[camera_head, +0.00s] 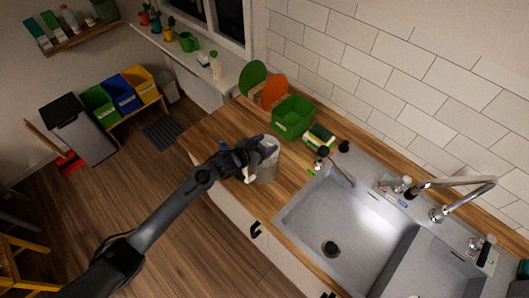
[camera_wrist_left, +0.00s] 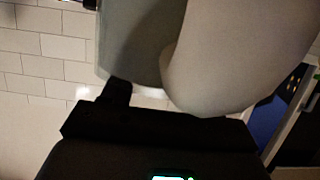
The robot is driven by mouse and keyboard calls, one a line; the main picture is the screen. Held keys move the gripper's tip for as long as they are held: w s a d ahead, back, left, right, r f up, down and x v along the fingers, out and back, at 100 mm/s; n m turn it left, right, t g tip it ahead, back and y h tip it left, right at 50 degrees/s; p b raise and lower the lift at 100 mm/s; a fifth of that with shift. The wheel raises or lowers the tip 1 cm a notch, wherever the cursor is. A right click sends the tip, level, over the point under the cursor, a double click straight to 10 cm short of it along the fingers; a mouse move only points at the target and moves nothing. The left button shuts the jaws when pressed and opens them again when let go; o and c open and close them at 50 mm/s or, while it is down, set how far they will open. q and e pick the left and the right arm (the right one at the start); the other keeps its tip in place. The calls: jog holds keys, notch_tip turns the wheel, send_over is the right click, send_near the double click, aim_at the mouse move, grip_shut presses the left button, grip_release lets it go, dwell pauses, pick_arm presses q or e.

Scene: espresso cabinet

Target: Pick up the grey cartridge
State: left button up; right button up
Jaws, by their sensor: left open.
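A grey, roughly cylindrical thing (camera_head: 268,173), which looks like the grey cartridge, stands on the wooden counter (camera_head: 212,127) left of the sink. My left gripper (camera_head: 255,158) is right at it, open, and covers part of its upper left side. In the left wrist view a pale grey rounded body (camera_wrist_left: 235,55) fills much of the picture close to the dark gripper, with a darker grey surface (camera_wrist_left: 135,45) beside it. I cannot tell whether the fingers touch it. My right gripper is not in view.
A green bin (camera_head: 293,117), an orange disc (camera_head: 273,91) and a green disc (camera_head: 253,77) stand behind along the tiled wall. A sponge holder (camera_head: 319,137) and a soap pump are at the sink corner. The grey sink (camera_head: 345,220) with its tap lies right.

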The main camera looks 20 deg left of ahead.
pick_arm(q)
jog(key=c, duration=1)
jog(key=shift+c, duration=0.5)
jog(key=shift+r, duration=0.15)
